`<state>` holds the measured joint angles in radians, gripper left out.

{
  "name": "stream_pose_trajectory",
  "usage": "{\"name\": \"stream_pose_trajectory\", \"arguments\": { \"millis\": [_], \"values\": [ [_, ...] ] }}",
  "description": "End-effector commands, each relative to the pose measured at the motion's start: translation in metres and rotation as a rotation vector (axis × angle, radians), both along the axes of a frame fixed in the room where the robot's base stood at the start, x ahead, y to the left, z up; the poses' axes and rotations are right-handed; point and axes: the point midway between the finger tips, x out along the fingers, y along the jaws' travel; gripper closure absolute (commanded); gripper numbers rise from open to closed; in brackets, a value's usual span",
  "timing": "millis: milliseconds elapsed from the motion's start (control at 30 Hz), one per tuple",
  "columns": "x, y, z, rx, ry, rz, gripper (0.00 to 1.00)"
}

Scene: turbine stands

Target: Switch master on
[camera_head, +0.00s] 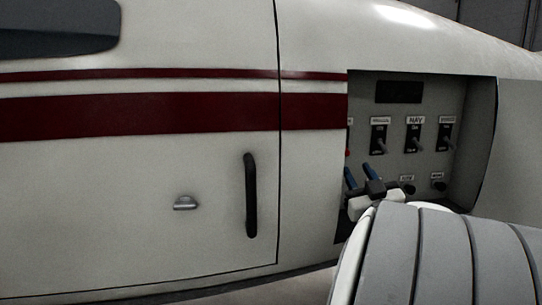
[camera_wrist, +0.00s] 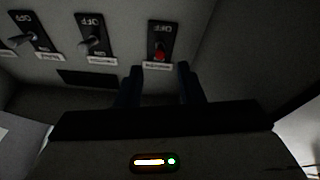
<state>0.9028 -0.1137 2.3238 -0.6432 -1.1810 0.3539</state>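The red-tipped switch (camera_wrist: 160,54) stands on a black plate marked OFF, upside down in the wrist view. Its label below is too blurred to read, so I cannot confirm it is the master switch. In the head view only a bit of red (camera_head: 348,152) shows at the panel's left edge. My gripper (camera_head: 361,178) is in front of the panel's lower left. In the wrist view its two dark fingers (camera_wrist: 158,84) are apart and empty, with the red tip in the gap between them in the picture. I cannot tell whether they touch the switch.
The recessed panel (camera_head: 420,90) holds more toggle switches, including one labelled NAV (camera_head: 415,137), and small knobs (camera_head: 438,185) below. The panel's side wall (camera_head: 484,130) closes the right. A door with a black handle (camera_head: 250,195) and a small latch (camera_head: 186,203) is at left.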

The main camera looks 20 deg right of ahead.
Motion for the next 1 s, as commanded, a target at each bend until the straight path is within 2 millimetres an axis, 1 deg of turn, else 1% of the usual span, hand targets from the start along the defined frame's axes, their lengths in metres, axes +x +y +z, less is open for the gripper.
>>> {"name": "stream_pose_trajectory", "arguments": {
  "millis": [67,167,400,500,600,733,933,967,1000],
  "values": [
    [0.001,-0.001,0.000,-0.005,-0.008,0.004,0.66],
    [0.009,-0.003,0.005,-0.006,-0.010,0.009,0.66],
    [0.046,-0.010,0.019,-0.007,-0.010,0.014,0.66],
    [0.058,-0.012,0.024,-0.006,-0.010,0.013,0.66],
    [0.066,-0.014,0.028,-0.007,-0.010,0.013,0.66],
    [0.071,-0.015,0.029,-0.005,-0.009,0.013,0.66],
    [0.071,-0.015,0.030,-0.005,-0.009,0.013,0.66],
    [0.071,-0.015,0.030,-0.005,-0.009,0.013,0.67],
    [0.071,-0.015,0.030,-0.005,-0.009,0.013,0.70]
  ]
}}
